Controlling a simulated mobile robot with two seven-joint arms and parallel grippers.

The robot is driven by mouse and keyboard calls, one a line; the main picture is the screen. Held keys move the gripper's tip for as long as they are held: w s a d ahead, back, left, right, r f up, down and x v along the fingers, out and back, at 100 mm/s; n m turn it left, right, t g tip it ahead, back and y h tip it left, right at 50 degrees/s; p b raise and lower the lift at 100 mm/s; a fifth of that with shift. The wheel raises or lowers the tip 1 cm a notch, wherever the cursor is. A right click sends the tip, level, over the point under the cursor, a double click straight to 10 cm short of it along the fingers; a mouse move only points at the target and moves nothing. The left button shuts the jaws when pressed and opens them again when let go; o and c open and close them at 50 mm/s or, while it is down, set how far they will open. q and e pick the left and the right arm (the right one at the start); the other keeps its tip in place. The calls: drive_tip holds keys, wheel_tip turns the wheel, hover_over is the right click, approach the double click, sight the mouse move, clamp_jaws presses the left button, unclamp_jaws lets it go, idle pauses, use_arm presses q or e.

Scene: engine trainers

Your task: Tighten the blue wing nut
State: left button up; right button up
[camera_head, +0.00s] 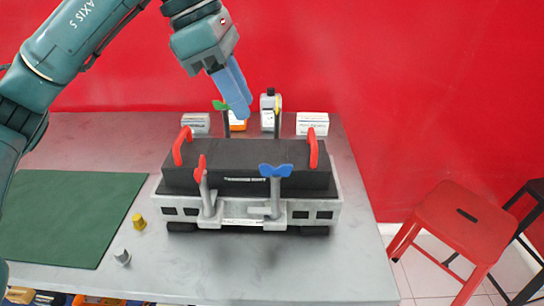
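The blue wing nut (276,171) sits on top of a grey upright post at the front right of the engine trainer (166,204). Its two wings spread left and right. My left gripper (242,116) reaches in from the upper left, with blue fingers pointing down. In the picture its tips are above and left of the blue wing nut, over the back part of the trainer, and apart from the nut. The fingers overlap in this view, so I cannot tell whether they are open. My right gripper is not in view.
A red wing nut (200,168) is at the front left; green (220,105) and yellow (277,104) ones stand behind. Two red handles (313,148) rise from the black cover. Bottles and boxes line the table's back. A green mat (70,215) lies left; the front right table is clear.

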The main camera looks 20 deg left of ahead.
sight(275, 165)
use_arm(q)
drive_tip(key=x, duration=1.2)
drive_tip(key=shift+d, duration=0.1)
drive_tip(key=shift+c, duration=0.6)
clamp_jaws()
